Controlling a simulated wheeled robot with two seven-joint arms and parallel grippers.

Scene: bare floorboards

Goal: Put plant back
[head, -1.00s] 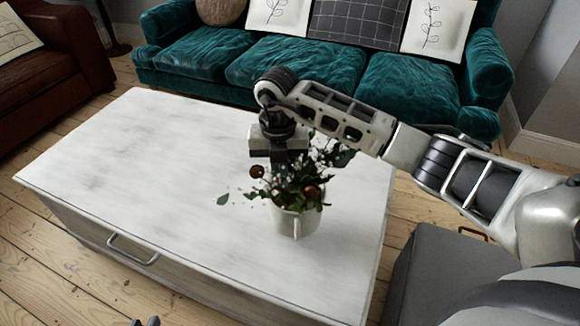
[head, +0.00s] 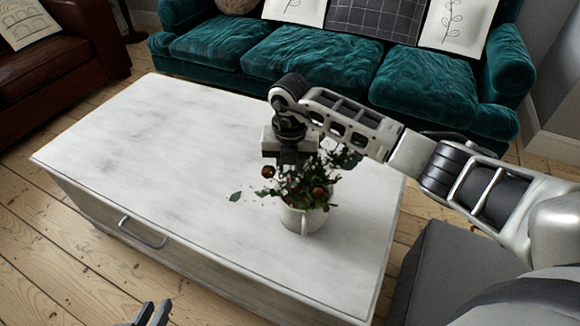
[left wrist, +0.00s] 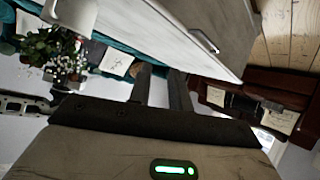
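The plant (head: 300,190), dark green leaves with dark red blooms, stands upright in a white mug-like pot (head: 304,219) on the right part of the white table (head: 150,130). The plant also shows at the upper left of the left wrist view (left wrist: 42,48). My right gripper (head: 291,163) points down at the top of the plant. Its fingertips are hidden by leaves, so I cannot tell whether it grips anything. My left gripper (head: 153,314) is low at the front, away from the plant. Its two fingers are apart and empty in the left wrist view (left wrist: 161,88).
The left and middle of the tabletop are clear. A drawer handle (head: 143,233) sticks out of the table's front. A teal sofa (head: 300,65) stands behind, a brown leather sofa (head: 85,50) at the left and a grey block-like piece (head: 435,265) at the right.

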